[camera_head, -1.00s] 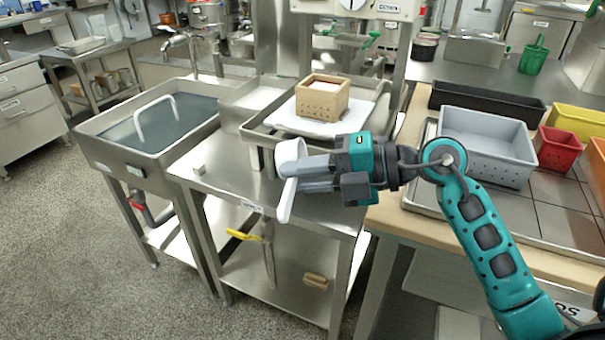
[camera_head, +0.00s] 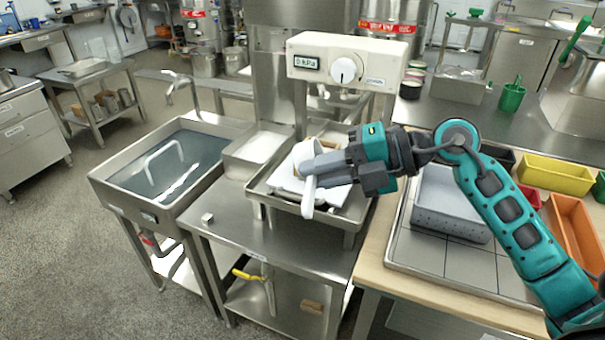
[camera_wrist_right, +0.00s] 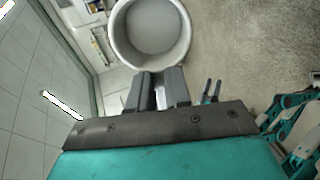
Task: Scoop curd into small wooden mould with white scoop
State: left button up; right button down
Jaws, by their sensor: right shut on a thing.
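My right gripper (camera_head: 325,168) is shut on the handle of the white scoop (camera_head: 309,190). The scoop's handle hangs down past the fingers over the steel tray. In the right wrist view the scoop's round bowl (camera_wrist_right: 152,27) lies ahead of the fingers (camera_wrist_right: 157,90), with a smooth pale inside; I cannot tell whether curd is in it. The small wooden mould (camera_head: 331,147) is almost wholly hidden behind the scoop and gripper, with only a bit of tan showing. A white mass, perhaps curd, fills the steel pan (camera_head: 262,146) to the left. My left gripper does not show in the head view.
A steel tray (camera_head: 342,222) with a white cloth stands under a press head (camera_head: 346,68). A vat of dark liquid (camera_head: 165,165) is at left. A grey perforated tub (camera_head: 445,205) and coloured bins (camera_head: 556,174) stand at right. The steel bench front is mostly clear.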

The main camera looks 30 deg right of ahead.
jog(key=s+d+f+n+g+h, duration=0.1)
jog(key=s+n+g+h, duration=0.1)
jog(key=s+g, duration=0.1)
jog(key=s+d+n+g+h, duration=0.1)
jog(key=s+n+g+h, duration=0.1)
jog(key=s, duration=0.4)
jog(key=shift+d+f+g+h, duration=0.25)
jog(key=shift+f+g+h, duration=0.15)
jog(key=shift+g, duration=0.2)
dwell(0.3)
jog(key=shift+w, duration=0.15)
